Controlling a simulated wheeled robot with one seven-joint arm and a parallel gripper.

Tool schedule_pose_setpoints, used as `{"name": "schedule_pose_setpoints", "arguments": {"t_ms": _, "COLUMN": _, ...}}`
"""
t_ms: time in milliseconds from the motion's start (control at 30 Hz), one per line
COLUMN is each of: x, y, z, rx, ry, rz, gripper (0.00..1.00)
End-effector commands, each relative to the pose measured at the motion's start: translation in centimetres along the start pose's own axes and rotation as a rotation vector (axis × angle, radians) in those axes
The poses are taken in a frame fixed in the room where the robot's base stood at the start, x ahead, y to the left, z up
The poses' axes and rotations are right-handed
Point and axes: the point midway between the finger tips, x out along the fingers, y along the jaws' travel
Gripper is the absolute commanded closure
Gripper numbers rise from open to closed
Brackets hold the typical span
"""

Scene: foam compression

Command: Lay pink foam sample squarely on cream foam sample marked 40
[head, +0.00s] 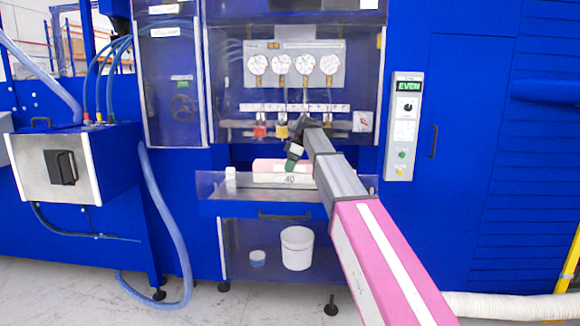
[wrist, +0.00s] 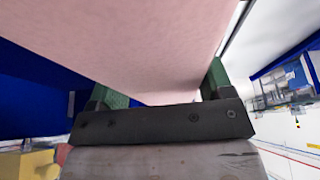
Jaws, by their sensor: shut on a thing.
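The pink foam sample (head: 267,164) is a flat block in the head view, at the level of the top of the cream foam sample marked 40 (head: 272,179). My gripper (head: 291,165) is shut on the pink sample, coming in from the right and above. In the wrist view the pink foam (wrist: 140,40) fills the upper middle between the green fingers of my gripper (wrist: 160,88). The pink sample seems to lie on or just above the cream one; I cannot tell whether they touch. My gripper and arm hide the right part of both samples.
The samples are on a shelf (head: 230,207) of the blue machine. A small white object (head: 230,173) stands left of them. Gauges (head: 282,64) and valves hang above. A panel (head: 403,125) at right reads EVEN. A white bucket (head: 297,247) stands below.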

Motion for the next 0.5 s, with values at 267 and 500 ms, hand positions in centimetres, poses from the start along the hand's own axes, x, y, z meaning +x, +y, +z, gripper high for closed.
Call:
{"name": "schedule_pose_setpoints", "arguments": {"t_ms": 267, "x": 0.28, "y": 0.01, "z": 0.1, "rx": 0.0, "ry": 0.0, "rz": 0.001, "gripper": 0.49}}
{"name": "schedule_pose_setpoints", "arguments": {"t_ms": 500, "x": 0.5, "y": 0.01, "z": 0.19, "rx": 0.0, "ry": 0.0, "rz": 0.001, "gripper": 0.01}}
